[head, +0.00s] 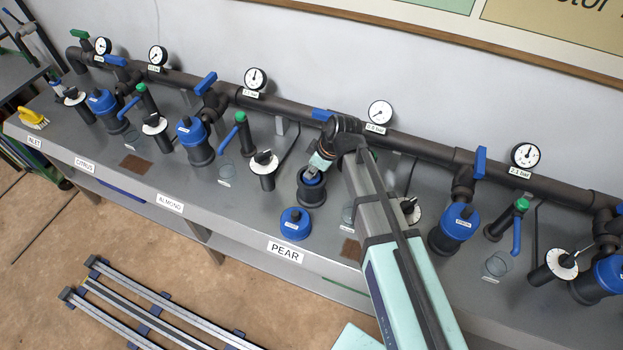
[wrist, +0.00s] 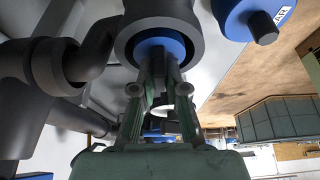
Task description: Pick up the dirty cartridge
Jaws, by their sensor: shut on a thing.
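The open black filter housing (head: 312,196) above the PEAR label stands upright on the bench, its top uncovered. My gripper (head: 312,173) reaches down into its mouth. In the wrist view the two fingers (wrist: 159,62) are shut on the cartridge (wrist: 150,43), whose blue end shows inside the dark housing rim (wrist: 126,42). The rest of the cartridge is hidden in the housing, so I cannot see how dirty it is. The blue lid (head: 295,224) of this housing lies on the bench just in front; it also shows in the wrist view (wrist: 240,12).
A dark pipe (head: 290,107) with gauges runs along the wall behind. Several blue-capped housings, valves and black posts stand on both sides. A dial-topped post (head: 264,168) is close on the left. A brown patch (head: 351,249) lies near the bench's front edge.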

